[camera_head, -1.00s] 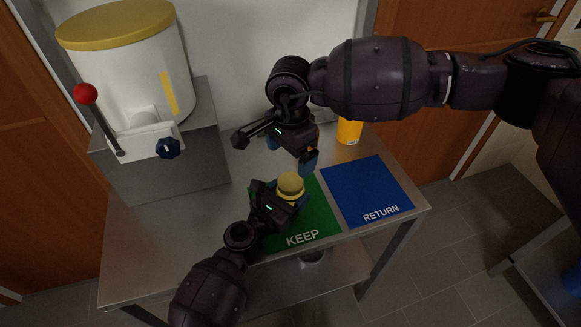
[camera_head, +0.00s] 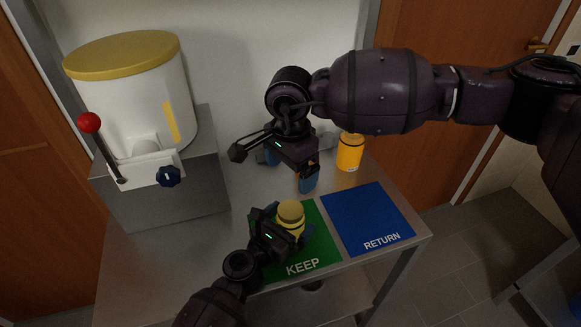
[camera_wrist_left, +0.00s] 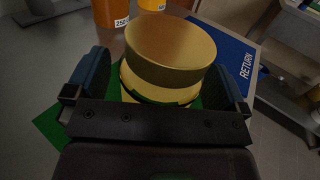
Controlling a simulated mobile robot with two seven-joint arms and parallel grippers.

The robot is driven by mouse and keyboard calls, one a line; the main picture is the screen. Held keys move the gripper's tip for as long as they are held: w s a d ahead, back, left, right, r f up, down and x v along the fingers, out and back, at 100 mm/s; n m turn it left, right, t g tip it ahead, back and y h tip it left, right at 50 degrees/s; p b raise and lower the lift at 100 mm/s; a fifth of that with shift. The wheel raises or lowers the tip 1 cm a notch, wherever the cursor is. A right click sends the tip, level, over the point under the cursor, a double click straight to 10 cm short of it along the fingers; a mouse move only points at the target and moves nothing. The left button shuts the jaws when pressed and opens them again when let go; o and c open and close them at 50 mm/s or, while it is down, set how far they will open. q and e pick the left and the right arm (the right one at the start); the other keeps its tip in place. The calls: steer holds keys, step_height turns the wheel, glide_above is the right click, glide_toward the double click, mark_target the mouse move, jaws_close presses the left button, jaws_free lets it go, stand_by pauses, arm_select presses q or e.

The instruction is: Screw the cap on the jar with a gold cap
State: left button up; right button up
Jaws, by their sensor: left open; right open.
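The jar with a gold cap (camera_head: 290,212) stands upright on the green KEEP mat (camera_head: 322,262). In the left wrist view the gold cap (camera_wrist_left: 172,45) sits on top of the yellowish jar body (camera_wrist_left: 135,88); I cannot tell how tightly it is seated. My left gripper (camera_head: 288,222) is open, with its blue-padded fingers (camera_wrist_left: 160,85) on either side of the jar; whether they touch it is unclear. My right gripper (camera_head: 288,170) is open and empty, above the table behind the jar.
A blue RETURN mat (camera_head: 368,218) lies right of the green mat, empty. An orange jar (camera_head: 350,152) stands behind it. The table's front-left is clear.

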arm_select(q)
steer(key=v, duration=1)
steer(key=shift+s+a+b, duration=0.3)
